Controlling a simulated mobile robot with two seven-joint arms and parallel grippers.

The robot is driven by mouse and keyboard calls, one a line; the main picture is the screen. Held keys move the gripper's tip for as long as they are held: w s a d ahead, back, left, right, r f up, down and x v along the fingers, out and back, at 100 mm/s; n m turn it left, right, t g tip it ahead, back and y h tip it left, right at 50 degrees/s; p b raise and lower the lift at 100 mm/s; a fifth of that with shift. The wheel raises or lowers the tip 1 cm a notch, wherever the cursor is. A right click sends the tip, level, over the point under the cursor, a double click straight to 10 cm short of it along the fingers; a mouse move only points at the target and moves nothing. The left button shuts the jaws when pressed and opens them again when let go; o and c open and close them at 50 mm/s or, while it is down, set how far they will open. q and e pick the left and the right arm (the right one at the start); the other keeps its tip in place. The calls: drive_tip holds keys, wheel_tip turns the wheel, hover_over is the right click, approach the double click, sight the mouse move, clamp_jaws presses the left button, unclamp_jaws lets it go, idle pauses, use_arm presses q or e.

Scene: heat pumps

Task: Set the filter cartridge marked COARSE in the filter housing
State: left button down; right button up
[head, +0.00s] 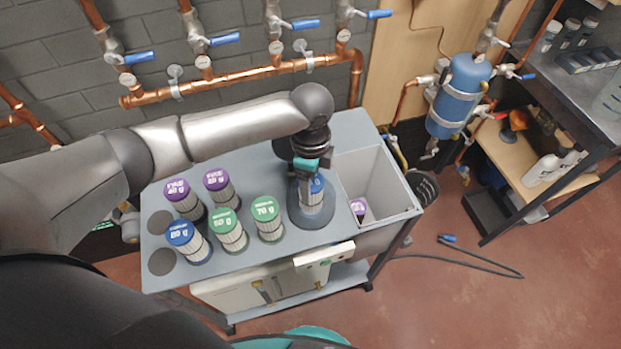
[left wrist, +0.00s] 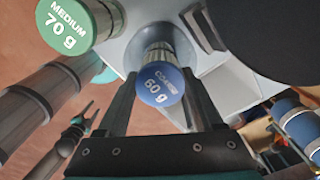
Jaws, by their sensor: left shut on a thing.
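A blue-capped filter cartridge (head: 312,200) is in my left gripper (head: 309,178). In the left wrist view the blue cap (left wrist: 160,86) reads COARSE 60 g and sits between the two dark fingers, which are shut on it. The cartridge is over the round grey filter housing (head: 296,212) on the cart top, its lower part within the rim. I cannot tell whether it touches bottom. Another blue-capped cartridge (head: 185,240) stands at the rack's front left. In the left wrist view, my right gripper (left wrist: 86,117) shows small, its state unclear.
Two purple-capped (head: 177,190) and two green-capped cartridges (head: 265,208) stand on the grey cart top (head: 240,262). A grey bin (head: 392,180) at right holds a purple-capped cartridge (head: 358,207). Copper pipes (head: 215,83) run along the wall behind.

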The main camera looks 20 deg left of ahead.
use_arm(q)
drive_tip(key=shift+c, duration=0.2)
unclamp_jaws()
wheel_tip(320, 180, up, 12)
drive_tip(key=p, duration=0.2)
drive_tip(key=shift+r, duration=0.15)
